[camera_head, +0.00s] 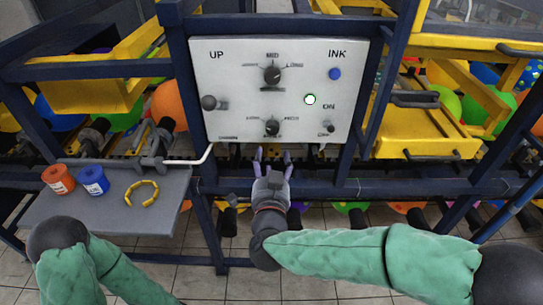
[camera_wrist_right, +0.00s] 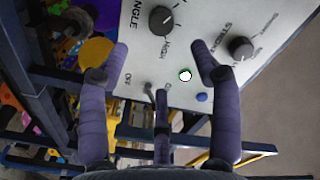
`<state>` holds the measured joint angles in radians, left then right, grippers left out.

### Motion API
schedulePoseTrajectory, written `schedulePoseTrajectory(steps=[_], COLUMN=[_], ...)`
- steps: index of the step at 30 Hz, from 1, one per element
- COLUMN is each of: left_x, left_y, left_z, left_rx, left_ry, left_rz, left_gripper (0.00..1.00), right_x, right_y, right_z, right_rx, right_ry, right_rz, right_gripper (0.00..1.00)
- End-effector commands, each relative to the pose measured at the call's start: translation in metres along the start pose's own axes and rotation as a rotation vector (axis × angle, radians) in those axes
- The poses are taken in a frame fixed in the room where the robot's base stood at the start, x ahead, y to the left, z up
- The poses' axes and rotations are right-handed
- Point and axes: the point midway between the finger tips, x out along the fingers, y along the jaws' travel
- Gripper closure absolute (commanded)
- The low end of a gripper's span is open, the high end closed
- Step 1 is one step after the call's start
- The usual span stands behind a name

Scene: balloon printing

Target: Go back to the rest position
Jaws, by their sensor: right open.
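My right gripper (camera_head: 272,158) is in front of the lower edge of the white control panel (camera_head: 230,62), open and empty, with its fingers pointing up. In the right wrist view, the open fingers (camera_wrist_right: 160,50) are spread apart with the panel (camera_wrist_right: 185,25) behind them. They appear apart from its controls. The panel carries an upper dial (camera_head: 272,74), a lower dial (camera_head: 272,127), a lever knob (camera_head: 209,102), a small switch (camera_head: 329,127), a blue button (camera_head: 335,73) and a white button with a green ring (camera_head: 310,99). My left gripper is out of view.
A grey shelf (camera_head: 105,205) at left holds a red-orange pot (camera_head: 58,179), a blue pot (camera_head: 93,180) and a yellow segmented ring (camera_head: 142,191). Dark blue frame bars (camera_head: 400,187) and a yellow tray (camera_head: 425,135) surround the panel. Tiled floor (camera_head: 300,287) lies below.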

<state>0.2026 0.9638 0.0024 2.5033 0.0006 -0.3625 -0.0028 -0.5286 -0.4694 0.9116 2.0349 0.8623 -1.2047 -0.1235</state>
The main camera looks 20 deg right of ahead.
Motion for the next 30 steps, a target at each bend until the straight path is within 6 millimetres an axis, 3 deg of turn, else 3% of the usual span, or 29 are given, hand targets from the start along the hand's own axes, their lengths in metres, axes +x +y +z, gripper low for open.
schedulePoseTrajectory(steps=[13,17,23,30], left_x=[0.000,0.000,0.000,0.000], left_y=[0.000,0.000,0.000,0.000], left_z=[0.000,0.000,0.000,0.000], left_rx=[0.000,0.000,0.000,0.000], left_ry=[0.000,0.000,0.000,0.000], left_rz=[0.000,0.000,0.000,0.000], left_gripper=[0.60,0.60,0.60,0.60], right_x=[0.000,0.005,0.021,0.027], right_y=[0.000,0.004,0.032,0.087], right_z=[0.000,0.011,0.065,0.146], right_rx=[-0.001,-0.026,-0.133,-0.257], right_ry=[-0.001,-0.030,-0.183,-0.437], right_rz=[0.000,0.000,0.012,0.045], right_gripper=[0.36,0.36,0.36,0.36])
